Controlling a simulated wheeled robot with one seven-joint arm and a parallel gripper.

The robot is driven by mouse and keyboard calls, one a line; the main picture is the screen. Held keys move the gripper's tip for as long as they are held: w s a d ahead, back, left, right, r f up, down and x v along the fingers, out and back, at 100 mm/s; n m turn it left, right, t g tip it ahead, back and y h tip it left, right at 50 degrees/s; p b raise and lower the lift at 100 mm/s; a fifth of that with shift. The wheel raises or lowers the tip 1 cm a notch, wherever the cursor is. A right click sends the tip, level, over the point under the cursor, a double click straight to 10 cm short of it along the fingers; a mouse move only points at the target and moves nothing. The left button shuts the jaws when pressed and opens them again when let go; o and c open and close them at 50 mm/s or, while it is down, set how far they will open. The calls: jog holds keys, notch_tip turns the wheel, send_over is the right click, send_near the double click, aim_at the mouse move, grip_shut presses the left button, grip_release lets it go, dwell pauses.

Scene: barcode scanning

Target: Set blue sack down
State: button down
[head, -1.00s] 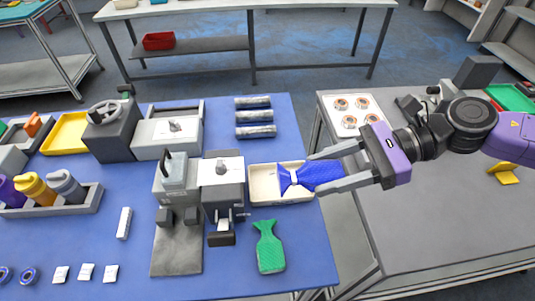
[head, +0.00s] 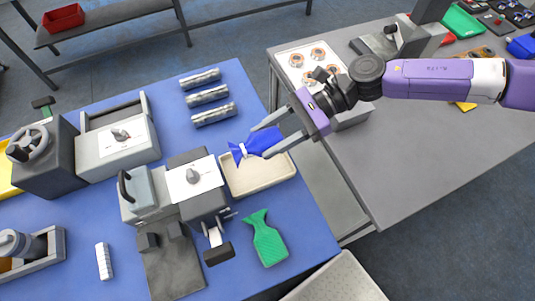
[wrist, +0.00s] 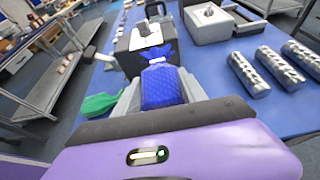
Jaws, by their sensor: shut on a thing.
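The blue sack (head: 262,141) has a tied neck that points left in the head view. My gripper (head: 270,137) is shut on it, one finger on each side. In the wrist view the sack (wrist: 163,84) stands between the two fingers. The sack is held over the back of the cream tray (head: 262,177), which lies on the blue table mat; I cannot tell its exact height. The tray's visible floor is empty.
A green sack (head: 268,240) lies on the mat in front of the tray. A grey machine (head: 197,187) stands close to the tray's left. Several metal rolls (head: 207,96) lie behind. A grey table (head: 420,140) is at the right, past a gap.

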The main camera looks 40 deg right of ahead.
aim_at(269, 164)
notch_tip(269, 164, down, 10)
jog(key=shift+r+p, duration=0.15)
jog(key=shift+p, duration=0.35)
jog(key=c, duration=0.9)
grip_release()
jog(key=shift+b+v, duration=1.75)
jog(key=shift+v, duration=4.3)
